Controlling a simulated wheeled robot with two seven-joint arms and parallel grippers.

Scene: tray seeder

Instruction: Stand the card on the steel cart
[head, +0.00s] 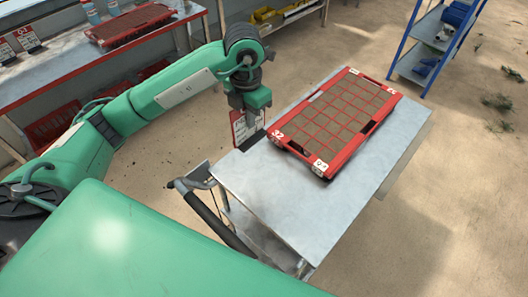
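The card (239,128) is red and white with a dark foot. It is upright at the far left corner of the steel cart (270,196), beside the red tray. Its foot appears to be at the cart's top, but I cannot tell whether it bears on it. My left gripper (248,113) points down at the card's upper edge, and its fingers overlap the card. I cannot tell whether they are closed on it. My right gripper is not in view.
A red seed tray (337,166) marked 32 lies on the cart. The cart's near top is bare. A workbench (76,58) at the left holds another red tray (131,23) and standing cards (27,38). A blue shelf rack (410,62) stands at the back right.

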